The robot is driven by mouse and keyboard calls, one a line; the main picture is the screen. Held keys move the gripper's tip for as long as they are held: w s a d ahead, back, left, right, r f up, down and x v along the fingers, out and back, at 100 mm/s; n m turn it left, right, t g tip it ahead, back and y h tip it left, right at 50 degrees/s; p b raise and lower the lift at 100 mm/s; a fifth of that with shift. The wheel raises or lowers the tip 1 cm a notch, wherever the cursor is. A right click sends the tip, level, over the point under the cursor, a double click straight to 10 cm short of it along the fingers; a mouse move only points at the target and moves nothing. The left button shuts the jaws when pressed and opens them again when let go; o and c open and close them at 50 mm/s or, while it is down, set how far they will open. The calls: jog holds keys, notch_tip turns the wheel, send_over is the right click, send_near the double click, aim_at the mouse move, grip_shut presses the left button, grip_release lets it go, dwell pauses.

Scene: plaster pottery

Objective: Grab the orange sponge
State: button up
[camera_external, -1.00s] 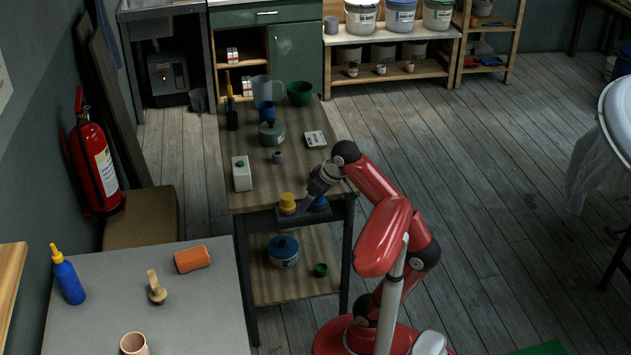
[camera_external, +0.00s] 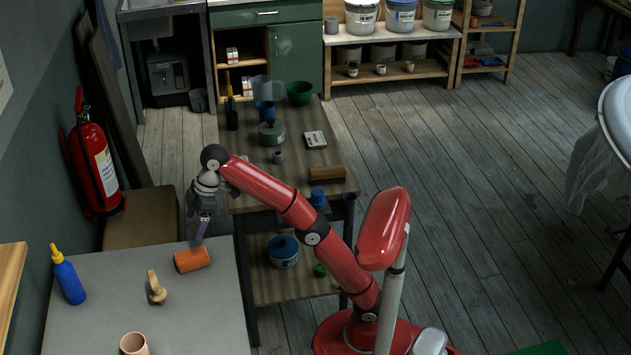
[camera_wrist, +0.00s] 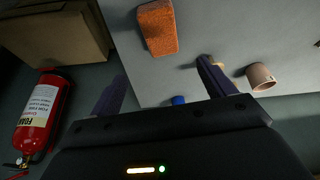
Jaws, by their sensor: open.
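The orange sponge (camera_external: 192,259) lies on the grey table (camera_external: 205,315), near its far right corner. In the wrist view the sponge (camera_wrist: 158,28) shows at the top, ahead of and between the two fingers. My gripper (camera_external: 199,238) hangs just above and behind the sponge in the external view, pointing down. In the wrist view my gripper (camera_wrist: 160,85) has its two dark purple fingers spread wide with nothing between them. Whether a fingertip touches the sponge cannot be told from the external view.
A wooden shelf table (camera_external: 300,168) stands to the right.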

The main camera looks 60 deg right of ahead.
send_over(192, 254)
jog(key=s+d, duration=0.1)
jog(key=d, duration=0.1)
jog(key=shift+s+d+f, duration=0.15)
jog(key=shift+f, duration=2.55)
jog(key=shift+b+x, duration=1.15)
jog(key=shift+x, duration=2.7)
jog(key=shift+s+f, duration=0.1)
jog(key=shift+f, duration=0.05)
jog(key=c, duration=1.1)
jog(key=shift+o, duration=0.2)
